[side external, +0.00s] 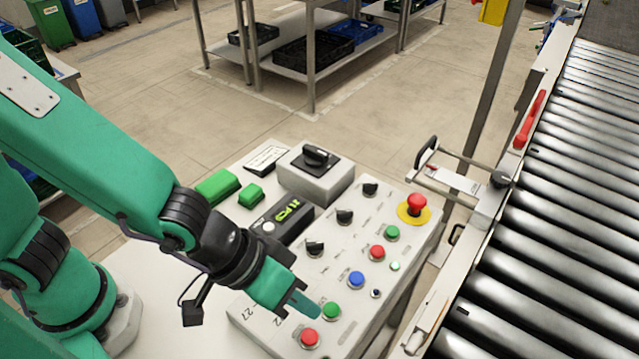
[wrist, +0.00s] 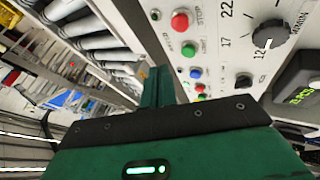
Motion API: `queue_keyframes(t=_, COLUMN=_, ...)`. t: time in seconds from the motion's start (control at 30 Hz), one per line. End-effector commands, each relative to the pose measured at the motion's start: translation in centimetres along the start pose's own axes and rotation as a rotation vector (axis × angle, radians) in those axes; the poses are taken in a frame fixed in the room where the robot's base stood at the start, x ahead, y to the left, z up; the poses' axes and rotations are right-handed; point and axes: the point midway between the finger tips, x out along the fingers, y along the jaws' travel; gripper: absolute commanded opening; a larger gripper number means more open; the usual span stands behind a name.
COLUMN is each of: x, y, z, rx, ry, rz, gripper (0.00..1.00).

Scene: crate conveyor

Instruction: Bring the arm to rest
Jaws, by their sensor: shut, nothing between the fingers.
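My green arm reaches in from the left in the side view. My gripper (side external: 312,306) is shut and empty, its tip close to the green button (side external: 331,310) and the red button (side external: 309,338) at the near end of the control panel (side external: 262,327). I cannot tell whether the tip touches the panel. In the wrist view the shut fingers (wrist: 158,78) point toward the panel's coloured buttons.
A red emergency stop (side external: 417,204) on a yellow ring stands at the panel's far right corner. Black knobs and a grey switch box (side external: 315,180) rise from the panel. The roller conveyor (side external: 560,220) runs along the right. A metal shelf (side external: 310,50) with crates stands behind.

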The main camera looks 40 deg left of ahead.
Motion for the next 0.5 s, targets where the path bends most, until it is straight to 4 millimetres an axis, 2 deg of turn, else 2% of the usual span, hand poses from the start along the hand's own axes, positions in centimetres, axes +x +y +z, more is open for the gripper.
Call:
queue_keyframes(t=0.27, x=-2.7, y=-3.0, z=-3.6, rx=0.004, ry=0.048, rz=-0.061, gripper=0.00)
queue_keyframes(t=0.5, x=-7.5, y=-8.1, z=-7.5, rx=0.015, ry=0.098, rz=-0.167, gripper=0.00)
